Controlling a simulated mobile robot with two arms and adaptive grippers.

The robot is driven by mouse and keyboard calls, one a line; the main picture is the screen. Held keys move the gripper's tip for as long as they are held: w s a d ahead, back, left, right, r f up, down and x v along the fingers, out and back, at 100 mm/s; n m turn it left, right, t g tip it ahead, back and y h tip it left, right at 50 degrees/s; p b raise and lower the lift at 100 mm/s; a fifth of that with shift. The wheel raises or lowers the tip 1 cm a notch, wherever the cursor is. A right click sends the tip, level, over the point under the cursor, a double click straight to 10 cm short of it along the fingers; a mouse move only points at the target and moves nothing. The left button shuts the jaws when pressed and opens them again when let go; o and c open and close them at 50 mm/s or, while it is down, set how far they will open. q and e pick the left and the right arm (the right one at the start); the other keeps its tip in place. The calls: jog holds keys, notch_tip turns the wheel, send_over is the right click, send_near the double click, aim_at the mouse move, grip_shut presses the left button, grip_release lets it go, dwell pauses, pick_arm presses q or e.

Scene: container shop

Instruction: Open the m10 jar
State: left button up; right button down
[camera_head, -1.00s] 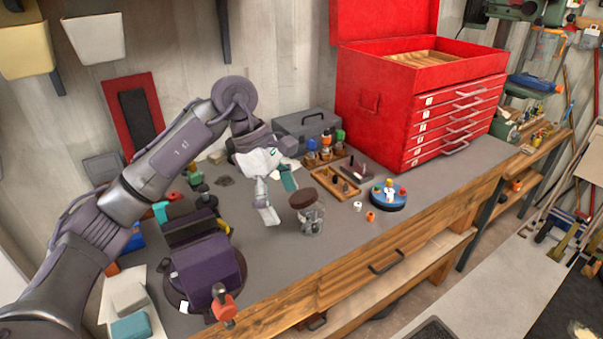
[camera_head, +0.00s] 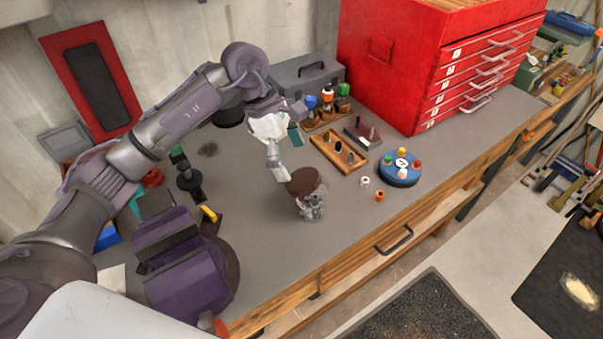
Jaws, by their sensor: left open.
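The m10 jar (camera_head: 313,208) is a small clear jar with grey metal pieces inside, standing on the grey bench top. Its brown round lid (camera_head: 305,181) is on top. My left gripper (camera_head: 288,155) is open, just behind and to the left of the lid. One pale finger reaches down to the lid's left edge; I cannot tell whether it touches. The other finger, with a teal pad, is farther back, apart from the lid. Nothing is between the fingers. My right gripper is not in view.
A purple vise (camera_head: 185,265) stands left of the jar. A wooden peg tray (camera_head: 338,155), a blue round holder (camera_head: 399,180) and small white and orange rings lie to the right. A red drawer cabinet (camera_head: 400,80) stands behind. The bench front is clear.

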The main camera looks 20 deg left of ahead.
aim_at(303, 179)
pick_arm(q)
jog(key=shift+p+x, duration=0.55)
jog(key=shift+x, duration=0.5)
jog(key=p+x, duration=0.2)
jog(key=x, duration=0.1)
jog(key=shift+w+d+f, duration=0.15)
jog(key=shift+f, duration=0.1)
jog(key=shift+d+f, duration=0.1)
jog(key=shift+f, duration=0.35)
jog(key=c, duration=0.6)
jog(key=shift+c, duration=0.3)
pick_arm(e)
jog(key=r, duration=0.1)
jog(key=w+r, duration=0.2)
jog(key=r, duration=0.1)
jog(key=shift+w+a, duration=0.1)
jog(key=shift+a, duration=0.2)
